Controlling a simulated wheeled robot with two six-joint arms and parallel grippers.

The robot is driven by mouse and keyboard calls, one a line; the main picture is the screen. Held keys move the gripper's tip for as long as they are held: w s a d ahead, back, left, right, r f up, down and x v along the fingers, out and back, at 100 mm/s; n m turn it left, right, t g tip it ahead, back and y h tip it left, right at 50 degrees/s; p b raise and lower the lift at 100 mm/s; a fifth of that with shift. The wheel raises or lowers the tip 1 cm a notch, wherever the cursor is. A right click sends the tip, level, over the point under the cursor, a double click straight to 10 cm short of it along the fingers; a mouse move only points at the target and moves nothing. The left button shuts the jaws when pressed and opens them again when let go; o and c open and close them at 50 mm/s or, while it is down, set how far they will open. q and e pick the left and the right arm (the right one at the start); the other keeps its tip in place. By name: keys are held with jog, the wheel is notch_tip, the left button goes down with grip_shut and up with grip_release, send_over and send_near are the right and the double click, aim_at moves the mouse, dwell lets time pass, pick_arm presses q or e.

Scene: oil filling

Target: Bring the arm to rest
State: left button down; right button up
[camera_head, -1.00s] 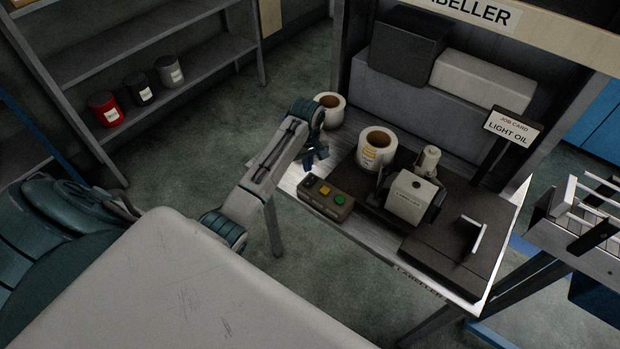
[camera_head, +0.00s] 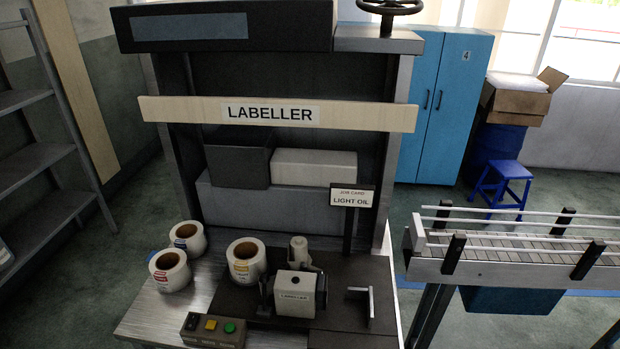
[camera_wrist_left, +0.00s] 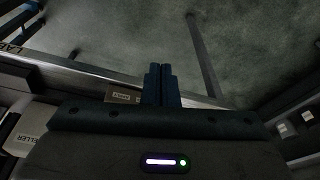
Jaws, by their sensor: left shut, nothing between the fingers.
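My left gripper (camera_wrist_left: 160,85) shows in the left wrist view, its two dark fingers together with nothing between them. It points over the grey floor, beside the edge of the labeller bench. No arm of mine shows in the head view, and my right gripper is in neither view. In the head view the labeller (camera_head: 295,293) stands on the bench (camera_head: 150,318), with a label roll (camera_head: 247,262) beside it.
Two more label rolls (camera_head: 188,239) (camera_head: 170,271) stand at the bench's left. A button box (camera_head: 213,331) sits at the front. A job card (camera_head: 352,197) reads LIGHT OIL. A conveyor (camera_head: 510,258) stands at right. Grey shelves (camera_head: 40,165) stand at left, with floor between.

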pick_arm(q)
jog(key=s+d+r+m+t, duration=0.1)
jog(key=s+d+r+m, duration=0.15)
jog(key=s+r, duration=0.55)
jog(key=s+a+f+g+b, duration=0.2)
jog(key=f+b, duration=0.6)
jog(key=f, duration=3.2)
jog(key=s+a+f+b, duration=0.1)
jog(key=s+f+b, duration=0.2)
jog(key=s+f, duration=0.6)
jog(key=s+a+f+b, duration=0.1)
jog(key=s+f+b, duration=0.2)
jog(key=s+f, duration=0.6)
notch_tip(320, 180, down, 8)
jog(key=shift+a+f+b, duration=0.2)
jog(key=shift+a+b, duration=0.1)
jog(key=shift+a, duration=0.05)
jog(key=shift+s, duration=0.1)
